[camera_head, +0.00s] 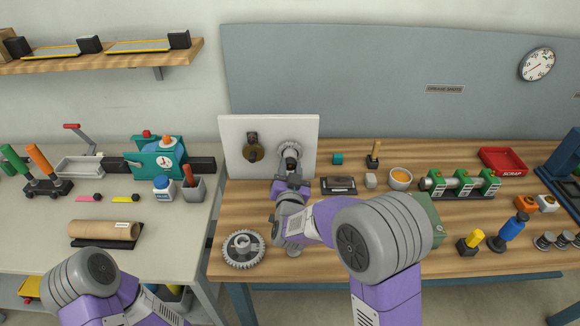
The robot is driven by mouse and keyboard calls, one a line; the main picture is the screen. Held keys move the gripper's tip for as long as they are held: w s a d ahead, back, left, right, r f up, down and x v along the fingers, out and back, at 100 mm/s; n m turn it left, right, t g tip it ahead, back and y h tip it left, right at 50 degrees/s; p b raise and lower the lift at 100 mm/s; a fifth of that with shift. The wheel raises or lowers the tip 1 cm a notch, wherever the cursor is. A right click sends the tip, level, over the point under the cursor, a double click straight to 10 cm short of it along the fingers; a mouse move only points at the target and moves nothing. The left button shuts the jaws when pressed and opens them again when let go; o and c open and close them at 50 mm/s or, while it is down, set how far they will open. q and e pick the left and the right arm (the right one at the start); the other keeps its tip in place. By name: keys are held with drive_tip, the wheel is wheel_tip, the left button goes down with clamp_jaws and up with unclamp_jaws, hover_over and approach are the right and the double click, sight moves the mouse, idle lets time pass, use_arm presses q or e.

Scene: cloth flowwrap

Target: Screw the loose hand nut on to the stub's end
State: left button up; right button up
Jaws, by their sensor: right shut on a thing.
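A white upright panel (230,160) stands at the back left of the wooden table. A grey toothed gear (289,147) sits on the panel's right half, and the stub at its centre is hidden behind my right gripper. My right gripper (291,163) is right in front of this gear, shut on a small dark thing that seems to be the hand nut, mostly covered by the fingers. I cannot tell whether the nut touches the stub. My left arm shows at the lower left, with its gripper out of view.
A second grey gear (243,264) lies flat at the table's front left. A dark tray (338,185), a bowl (400,179) and a green-and-silver fixture (460,184) stand to the right of my right gripper.

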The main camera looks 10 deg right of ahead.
drive_tip(key=m+b, duration=0.1)
drive_tip(key=b, duration=0.1)
drive_tip(key=m+b, duration=0.2)
drive_tip(key=shift+d+f, duration=0.1)
drive_tip(key=shift+f, duration=0.15)
drive_tip(key=shift+r+m, duration=0.2)
drive_tip(key=shift+m, duration=0.9)
drive_tip(key=o, duration=0.7)
drive_tip(key=shift+p, duration=0.3)
drive_tip(key=o, duration=0.5)
drive_tip(key=shift+c, duration=0.2)
